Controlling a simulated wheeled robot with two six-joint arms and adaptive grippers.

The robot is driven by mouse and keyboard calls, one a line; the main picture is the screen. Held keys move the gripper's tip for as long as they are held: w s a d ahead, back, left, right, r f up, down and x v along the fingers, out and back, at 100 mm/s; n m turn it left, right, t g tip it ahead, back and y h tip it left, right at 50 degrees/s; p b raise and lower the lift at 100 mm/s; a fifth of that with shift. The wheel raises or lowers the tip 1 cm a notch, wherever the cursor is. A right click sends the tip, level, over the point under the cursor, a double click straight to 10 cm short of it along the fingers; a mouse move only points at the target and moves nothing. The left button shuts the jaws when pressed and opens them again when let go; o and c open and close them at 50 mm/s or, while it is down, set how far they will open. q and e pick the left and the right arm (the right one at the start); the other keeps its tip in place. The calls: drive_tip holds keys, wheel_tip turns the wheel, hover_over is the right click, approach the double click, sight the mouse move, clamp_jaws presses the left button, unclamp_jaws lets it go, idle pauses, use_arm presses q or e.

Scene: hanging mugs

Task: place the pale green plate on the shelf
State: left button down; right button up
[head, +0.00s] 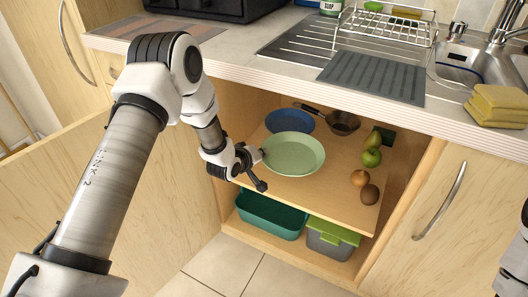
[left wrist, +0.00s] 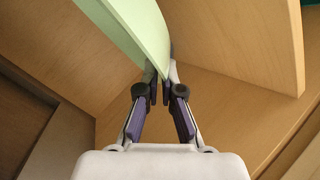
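The pale green plate (head: 293,154) is inside the open cabinet, over the front left part of the wooden shelf (head: 310,190). My left gripper (head: 258,158) is at the plate's left rim. In the left wrist view my left gripper (left wrist: 161,78) has its fingers closed together on the edge of the pale green plate (left wrist: 138,28). I cannot tell whether the plate's underside touches the shelf. My right gripper is out of view; only a bit of my right arm shows at the right edge.
A blue plate (head: 289,121) and a dark pan (head: 342,122) lie behind the green plate. Pears, a green apple (head: 371,157) and brown fruit (head: 369,194) line the shelf's right side. A teal bin (head: 270,216) and a green-lidded box (head: 332,236) stand below. The countertop (head: 250,66) overhangs the opening.

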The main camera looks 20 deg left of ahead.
use_arm(q)
drive_tip(key=shift+w+f, duration=0.1)
wheel_tip(320, 180, down, 8)
drive_tip(key=b, duration=0.5)
drive_tip(key=shift+f+b, duration=0.15)
drive_tip(key=shift+b, duration=0.15)
idle(0.3)
drive_tip(key=c, duration=1.2)
unclamp_jaws()
drive_tip(key=shift+c, duration=0.2)
drive_tip(key=shift+s, duration=0.2)
drive_tip(key=v, duration=1.1)
drive_tip(key=shift+s+r, duration=0.25)
drive_tip(key=shift+s, duration=0.05)
